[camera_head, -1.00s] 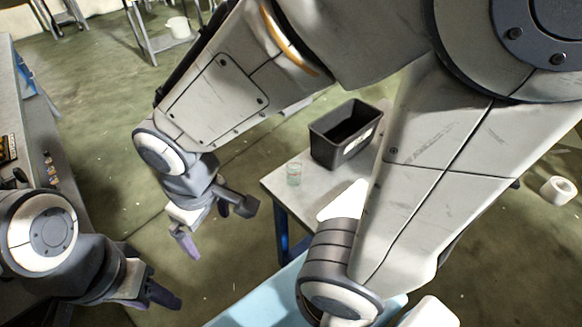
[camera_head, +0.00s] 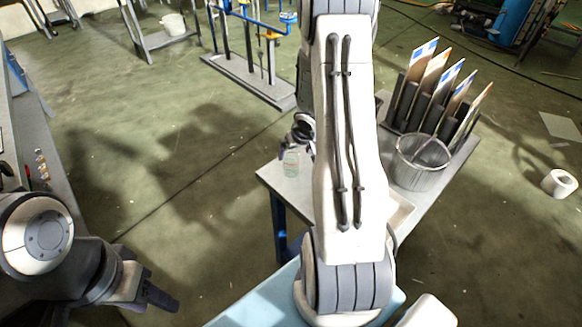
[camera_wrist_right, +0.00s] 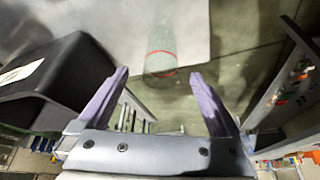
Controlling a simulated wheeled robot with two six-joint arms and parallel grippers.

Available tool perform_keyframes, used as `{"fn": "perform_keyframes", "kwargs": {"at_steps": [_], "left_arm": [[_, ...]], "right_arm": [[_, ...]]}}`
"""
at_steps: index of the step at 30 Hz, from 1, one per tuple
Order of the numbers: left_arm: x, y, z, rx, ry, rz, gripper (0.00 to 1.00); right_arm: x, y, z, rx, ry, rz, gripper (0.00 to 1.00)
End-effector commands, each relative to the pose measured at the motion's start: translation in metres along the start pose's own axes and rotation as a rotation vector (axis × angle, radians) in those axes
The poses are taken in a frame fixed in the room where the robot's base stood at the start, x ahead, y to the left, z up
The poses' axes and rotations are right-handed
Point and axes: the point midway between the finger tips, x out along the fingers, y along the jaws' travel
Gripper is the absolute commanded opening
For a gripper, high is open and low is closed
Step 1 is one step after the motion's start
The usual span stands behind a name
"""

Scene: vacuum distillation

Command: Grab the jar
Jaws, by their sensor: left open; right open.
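The jar (camera_head: 291,161) is a small clear glass vessel at the left corner of the small table (camera_head: 275,181). It also shows in the right wrist view (camera_wrist_right: 160,52), with a red line around it, just beyond the fingertips. My right gripper (camera_wrist_right: 158,76) is open, with its purple fingers to either side of the jar's line and nothing between them. In the head view it is mostly hidden behind my arm, close to the jar. My left gripper (camera_head: 158,296) is at the lower left, away from the table, and looks empty.
A black bin (camera_wrist_right: 62,72) stands left of the jar in the right wrist view. A metal bucket (camera_head: 420,176) and a rack of panels (camera_head: 432,95) are on the table's right part. A workbench (camera_head: 50,180) runs along the left edge.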

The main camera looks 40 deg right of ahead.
Motion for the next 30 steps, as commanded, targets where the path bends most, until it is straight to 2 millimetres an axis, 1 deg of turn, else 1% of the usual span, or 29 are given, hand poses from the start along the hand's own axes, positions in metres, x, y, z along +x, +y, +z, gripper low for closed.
{"fn": "perform_keyframes", "kwargs": {"at_steps": [1, 3, 10, 15, 18, 20, 25, 26, 27, 29, 30], "left_arm": [[0.010, -0.001, 0.001, 0.000, 0.000, 0.000, 0.50], [0.015, -0.001, 0.001, 0.000, 0.000, 0.000, 0.50], [0.024, -0.002, 0.001, 0.000, 0.000, 0.000, 0.50], [0.040, -0.003, 0.002, 0.000, 0.000, 0.000, 0.50], [0.044, -0.003, 0.002, 0.000, 0.000, 0.000, 0.50], [0.044, -0.003, 0.002, 0.000, 0.000, 0.000, 0.50], [0.043, -0.003, 0.002, 0.000, 0.000, 0.000, 0.50], [0.043, -0.003, 0.002, 0.000, 0.000, 0.000, 0.50], [0.043, -0.003, 0.002, 0.000, 0.000, 0.000, 0.50], [0.043, -0.003, 0.002, 0.000, 0.000, 0.000, 0.50], [0.043, -0.003, 0.002, 0.000, 0.000, 0.000, 0.50]], "right_arm": [[0.014, 0.000, 0.003, -0.001, -0.002, 0.000, 1.00], [0.024, 0.000, 0.002, -0.001, -0.002, 0.000, 1.00], [0.041, -0.001, 0.002, -0.002, -0.001, 0.000, 1.00], [0.068, -0.003, 0.003, -0.002, -0.002, 0.000, 1.00], [0.079, -0.002, 0.002, -0.002, -0.002, 0.000, 1.00], [0.082, -0.002, 0.002, -0.002, -0.001, 0.001, 1.00], [0.080, -0.002, 0.001, -0.002, -0.001, 0.001, 1.00], [0.080, -0.002, 0.001, -0.002, -0.001, 0.001, 0.96], [0.080, -0.002, 0.001, -0.002, -0.001, 0.001, 0.81], [0.080, -0.002, 0.001, -0.002, -0.001, 0.001, 0.58], [0.080, -0.002, 0.001, -0.002, -0.001, 0.001, 0.42]]}}
